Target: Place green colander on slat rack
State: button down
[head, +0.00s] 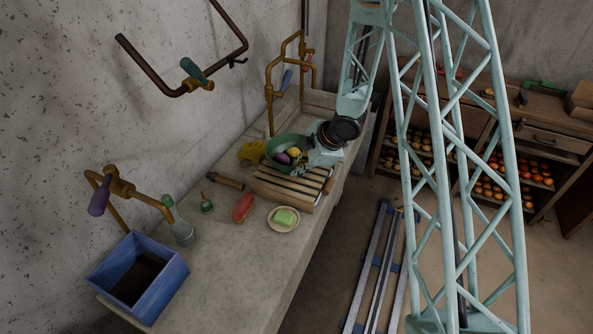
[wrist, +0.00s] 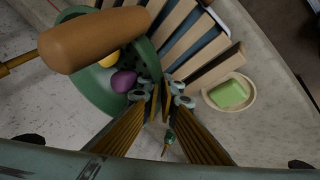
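The green colander (head: 273,153) holds a purple piece and a yellow piece, in the head view at the rear left end of the slat rack (head: 284,187). In the wrist view the colander (wrist: 92,93) is at upper left, beside the rack's pale slats (wrist: 187,44). My gripper (head: 303,166) is at the colander's right side. In the wrist view my gripper's fingertips (wrist: 160,88) are close together at the colander's rim and look closed on it. The exact contact is partly hidden. I cannot tell whether the colander's base touches anything.
A soap dish (head: 272,225) with green soap, a red item (head: 242,207), a bottle (head: 182,231) and a blue box (head: 165,290) stand in front. A yellow item (head: 251,152) is behind. Brass pipes (head: 269,95) rise nearby. A wooden handle (wrist: 95,40) is near the wrist camera.

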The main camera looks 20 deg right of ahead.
dwell(0.3)
jog(key=c, duration=2.9)
grip_release()
jog(key=shift+f, duration=0.1)
jog(key=shift+r, duration=0.2)
jog(key=shift+p+v, duration=1.1)
jog(key=shift+v, duration=4.85)
jog(key=shift+s, duration=0.1)
